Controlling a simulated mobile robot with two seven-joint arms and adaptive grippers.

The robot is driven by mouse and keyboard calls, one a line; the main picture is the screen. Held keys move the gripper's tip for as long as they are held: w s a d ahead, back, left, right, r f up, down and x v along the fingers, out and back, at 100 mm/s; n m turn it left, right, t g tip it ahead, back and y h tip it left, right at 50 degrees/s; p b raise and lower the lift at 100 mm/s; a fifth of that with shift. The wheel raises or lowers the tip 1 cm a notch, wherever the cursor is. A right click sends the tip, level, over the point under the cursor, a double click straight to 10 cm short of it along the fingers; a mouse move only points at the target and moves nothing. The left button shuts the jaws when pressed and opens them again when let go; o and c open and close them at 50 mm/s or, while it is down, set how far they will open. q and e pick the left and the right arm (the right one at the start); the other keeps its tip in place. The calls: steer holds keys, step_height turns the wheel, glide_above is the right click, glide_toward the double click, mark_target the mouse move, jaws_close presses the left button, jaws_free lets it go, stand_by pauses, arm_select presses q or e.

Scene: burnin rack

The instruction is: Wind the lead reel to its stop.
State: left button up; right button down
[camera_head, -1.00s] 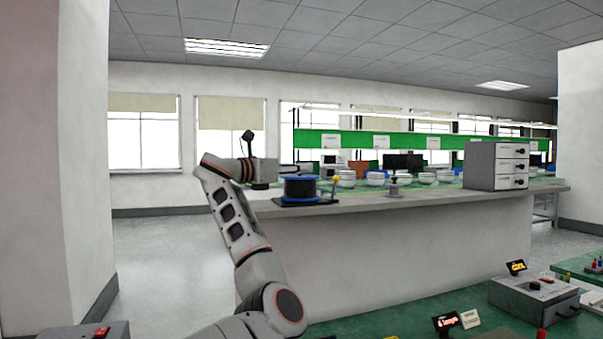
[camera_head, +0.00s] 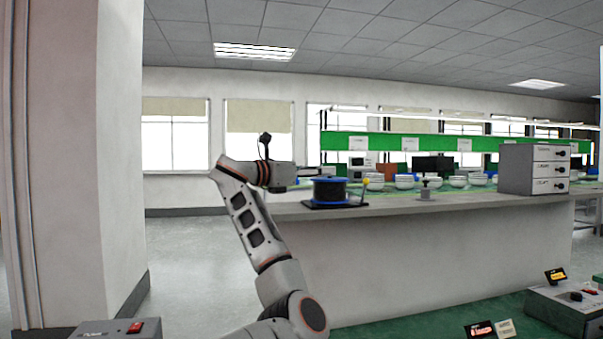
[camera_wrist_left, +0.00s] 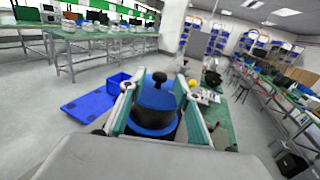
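The lead reel (camera_head: 328,191), a black drum with a blue rim, stands on a dark base at the left end of the long grey counter (camera_head: 430,203). A yellow knob (camera_head: 366,182) stands at the base's right side. My left gripper (camera_head: 302,178) is just left of the reel at its height. In the left wrist view, the reel (camera_wrist_left: 153,104) shows between the two widely parted, teal-padded fingers of the gripper (camera_wrist_left: 160,90), with a dark knob (camera_wrist_left: 159,77) at its top. I cannot tell whether either finger touches it. My right gripper is not in view.
A small post fixture (camera_head: 426,189) and several white bowls (camera_head: 404,182) stand right of the reel. A grey drawer cabinet (camera_head: 533,169) is farther right. A green-topped bench (camera_head: 400,319) is in front. A wall pillar (camera_head: 118,150) stands at the left.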

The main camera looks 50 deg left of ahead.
arm_select(q)
steer(key=s, duration=0.5)
steer(key=s+a, duration=0.1)
steer(key=s, duration=0.2)
steer(key=shift+s, duration=0.2)
